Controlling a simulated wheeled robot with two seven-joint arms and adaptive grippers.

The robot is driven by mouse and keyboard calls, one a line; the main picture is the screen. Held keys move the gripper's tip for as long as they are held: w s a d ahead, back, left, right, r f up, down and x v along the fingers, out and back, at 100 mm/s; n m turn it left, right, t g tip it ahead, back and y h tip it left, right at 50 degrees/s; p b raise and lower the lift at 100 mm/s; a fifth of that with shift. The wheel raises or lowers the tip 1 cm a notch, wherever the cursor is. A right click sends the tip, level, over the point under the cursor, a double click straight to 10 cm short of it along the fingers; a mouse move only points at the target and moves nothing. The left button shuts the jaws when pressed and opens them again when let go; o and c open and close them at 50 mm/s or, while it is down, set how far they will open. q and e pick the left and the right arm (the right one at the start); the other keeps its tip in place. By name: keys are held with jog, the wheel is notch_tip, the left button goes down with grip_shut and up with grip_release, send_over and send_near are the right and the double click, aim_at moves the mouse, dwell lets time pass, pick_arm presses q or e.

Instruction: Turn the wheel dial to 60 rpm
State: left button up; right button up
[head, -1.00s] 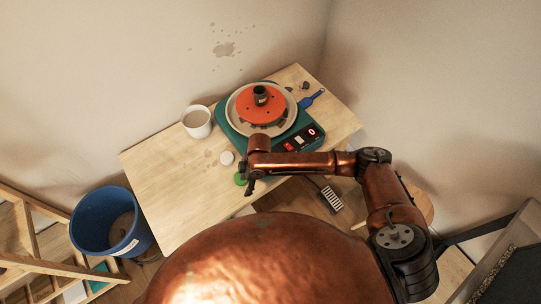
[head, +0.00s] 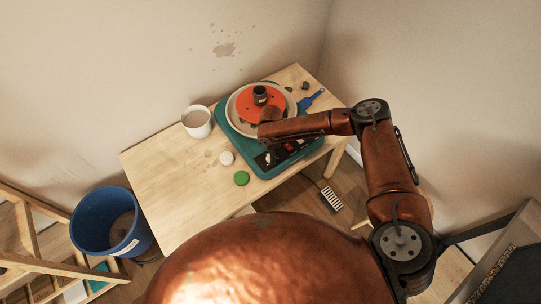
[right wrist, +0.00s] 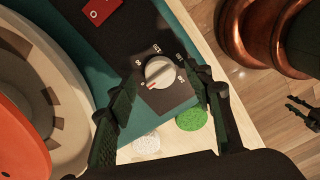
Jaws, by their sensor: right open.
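The wheel dial (right wrist: 160,72) is a pale round knob with a red mark toward its lower left, on a black panel with small printed numbers. It sits on the teal pottery wheel base (head: 228,127), which carries an orange disc (head: 246,105). My right gripper (right wrist: 167,82) is open above the panel, its two dark fingers on either side of the dial with gaps showing. I cannot tell its height over the dial. In the head view my right forearm covers much of the panel, including the display.
A green disc (head: 241,178) and a white disc (head: 227,158) lie on the wooden table (head: 165,180) beside the base. A white cup (head: 197,122) stands left of the wheel. A blue tool (head: 312,98) lies behind it. A blue bucket (head: 105,225) stands on the floor.

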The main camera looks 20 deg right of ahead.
jog(key=shift+f, duration=0.6)
jog(key=c, duration=1.2)
jog(key=shift+o, duration=0.2)
